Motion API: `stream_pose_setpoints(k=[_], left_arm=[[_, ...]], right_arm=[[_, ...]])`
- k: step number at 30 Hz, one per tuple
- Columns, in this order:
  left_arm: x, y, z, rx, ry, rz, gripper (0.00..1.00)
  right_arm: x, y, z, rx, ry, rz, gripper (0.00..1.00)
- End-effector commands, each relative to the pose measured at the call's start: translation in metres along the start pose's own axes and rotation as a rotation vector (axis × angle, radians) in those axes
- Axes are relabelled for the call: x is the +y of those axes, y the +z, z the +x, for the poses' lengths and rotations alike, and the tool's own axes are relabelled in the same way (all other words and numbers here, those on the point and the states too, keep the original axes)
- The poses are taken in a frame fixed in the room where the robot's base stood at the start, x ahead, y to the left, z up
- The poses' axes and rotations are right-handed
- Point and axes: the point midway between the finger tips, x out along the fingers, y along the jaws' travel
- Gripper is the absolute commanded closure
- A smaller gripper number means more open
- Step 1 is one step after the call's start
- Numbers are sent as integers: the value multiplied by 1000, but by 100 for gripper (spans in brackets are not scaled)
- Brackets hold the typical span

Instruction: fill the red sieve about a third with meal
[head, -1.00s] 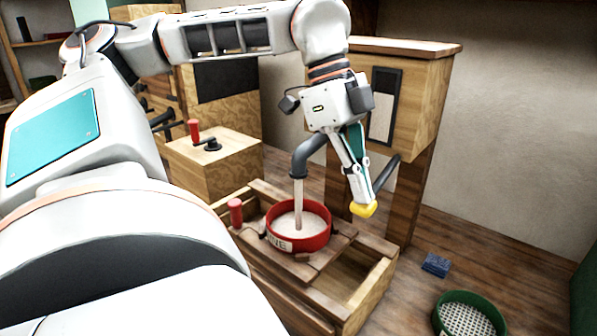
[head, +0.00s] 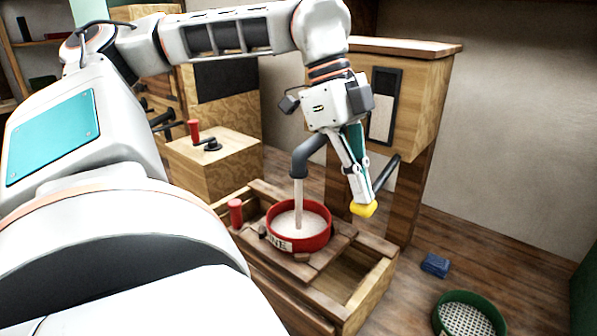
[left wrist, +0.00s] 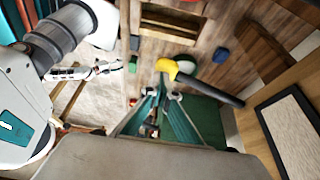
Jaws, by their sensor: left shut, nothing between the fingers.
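The red sieve (head: 318,241) sits on the wooden trough frame, below a grey spout (head: 303,158). A pale stream of meal (head: 298,200) falls from the spout into it. Pale meal covers the sieve's floor; its exact depth is hard to judge. My left gripper (head: 361,196) points down to the right of the spout, shut and empty. Its tips are at the yellow knob (head: 364,209) of a dark lever (head: 386,171), touching or very close. In the left wrist view the yellow knob (left wrist: 167,68) shows just beyond the fingertips.
A wooden trough (head: 370,287) holds up the sieve. A red handle (head: 235,212) stands at its left, and a crank box (head: 215,165) is behind. A green sieve (head: 468,318) and a blue object (head: 435,264) lie on the floor at right. A wooden cabinet (head: 420,90) stands behind the lever.

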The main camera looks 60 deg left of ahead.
Motion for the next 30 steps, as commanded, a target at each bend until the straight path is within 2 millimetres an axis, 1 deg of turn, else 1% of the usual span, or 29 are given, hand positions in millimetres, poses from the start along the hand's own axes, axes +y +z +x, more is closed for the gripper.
stream_pose_setpoints(k=[11,14,17,21,24,27,30], left_arm=[[0,0,0,0,0,0,100],[0,-1,-4,-1,-1,0,100],[0,-8,-21,-3,-6,1,100],[0,-21,-53,-2,-8,0,100],[0,-30,-71,-2,-7,0,100],[0,-34,-82,-1,-4,0,100],[0,-35,-84,0,0,-1,100]], right_arm=[[0,0,0,0,0,0,60],[0,-2,0,2,1,-1,60],[2,-10,-3,10,3,-2,60],[6,-26,-8,27,8,-6,60],[8,-37,-12,37,10,-8,60],[10,-45,-14,44,12,-9,60],[10,-47,-15,47,13,-9,60]])
